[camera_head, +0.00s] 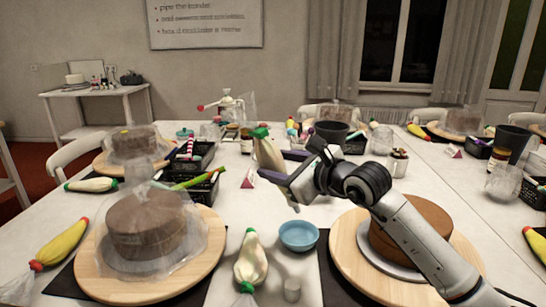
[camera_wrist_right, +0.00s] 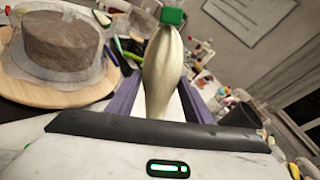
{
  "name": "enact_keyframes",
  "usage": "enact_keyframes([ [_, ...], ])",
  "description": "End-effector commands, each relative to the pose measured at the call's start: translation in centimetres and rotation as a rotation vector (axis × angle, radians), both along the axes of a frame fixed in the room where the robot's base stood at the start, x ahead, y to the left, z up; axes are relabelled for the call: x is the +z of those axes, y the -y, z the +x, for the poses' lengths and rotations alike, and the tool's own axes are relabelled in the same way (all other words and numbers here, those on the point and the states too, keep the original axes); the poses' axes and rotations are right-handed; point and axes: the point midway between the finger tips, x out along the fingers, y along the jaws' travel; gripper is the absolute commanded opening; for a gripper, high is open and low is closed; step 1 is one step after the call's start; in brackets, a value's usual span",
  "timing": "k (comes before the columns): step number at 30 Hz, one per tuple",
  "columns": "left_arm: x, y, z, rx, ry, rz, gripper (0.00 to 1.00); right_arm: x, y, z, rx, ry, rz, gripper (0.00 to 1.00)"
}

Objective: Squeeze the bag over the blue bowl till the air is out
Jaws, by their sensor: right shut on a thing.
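My right gripper (camera_head: 284,168) is shut on a cream piping bag (camera_head: 268,152) with a green clip at its upper end. The bag also shows between the purple fingers in the right wrist view (camera_wrist_right: 163,75). I cannot tell whether the tip is squarely over the bowl. The bowl stands on the white table and looks empty. My left gripper is not in view.
A plastic-covered brown cake (camera_head: 148,222) stands on the left turntable (camera_head: 105,287). An uncovered cake (camera_head: 435,222) stands right, partly behind my right arm. A black basket (camera_head: 198,188) stands behind.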

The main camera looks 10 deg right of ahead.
Motion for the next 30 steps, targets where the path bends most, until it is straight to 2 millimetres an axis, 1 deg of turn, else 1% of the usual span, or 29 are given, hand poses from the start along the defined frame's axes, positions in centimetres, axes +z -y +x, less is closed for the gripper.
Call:
enact_keyframes([
  [5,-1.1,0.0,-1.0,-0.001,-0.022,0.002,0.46,-0.6,0.0,0.0,0.001,0.006,0.002,0.38],
  [10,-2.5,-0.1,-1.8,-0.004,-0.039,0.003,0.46,-2.2,0.0,0.0,0.001,0.004,0.001,0.38],
  [15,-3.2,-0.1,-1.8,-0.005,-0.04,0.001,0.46,-3.9,0.0,0.0,0.0,0.004,0.001,0.38],
  [21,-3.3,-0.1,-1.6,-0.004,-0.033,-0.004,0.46,-4.8,0.0,0.0,0.0,0.005,0.0,0.38],
  [30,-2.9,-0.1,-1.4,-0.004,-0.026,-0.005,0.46,-4.8,0.0,0.0,0.0,0.005,0.001,0.38],
])
